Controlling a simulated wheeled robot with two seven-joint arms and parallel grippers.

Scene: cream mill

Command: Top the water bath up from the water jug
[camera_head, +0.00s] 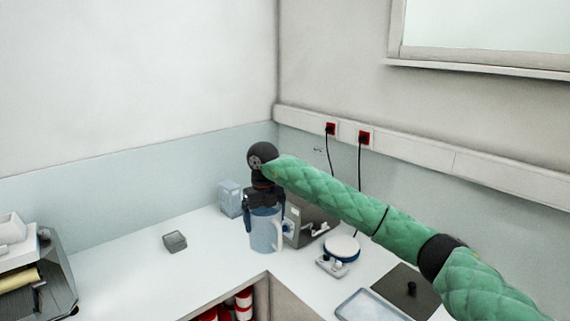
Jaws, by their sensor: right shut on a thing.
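The water jug (264,236), pale blue with a light handle on its right side, is upright at the corner of the white counter. My right gripper (264,201) comes down from above and is shut on its upper part, hiding the rim. I cannot tell whether the jug's base touches the counter. A grey metal box (308,222), likely the water bath, stands just right of and behind the jug, partly hidden by it and by my green-sleeved right arm. The water level in either is not visible. My left gripper is out of view.
A pale blue container (230,198) stands behind and left of the jug. A small grey box (174,241) lies further left. A round white-topped device (342,248), a dark plate (404,290) and a tray (369,306) are to the right. Two cables hang from red sockets.

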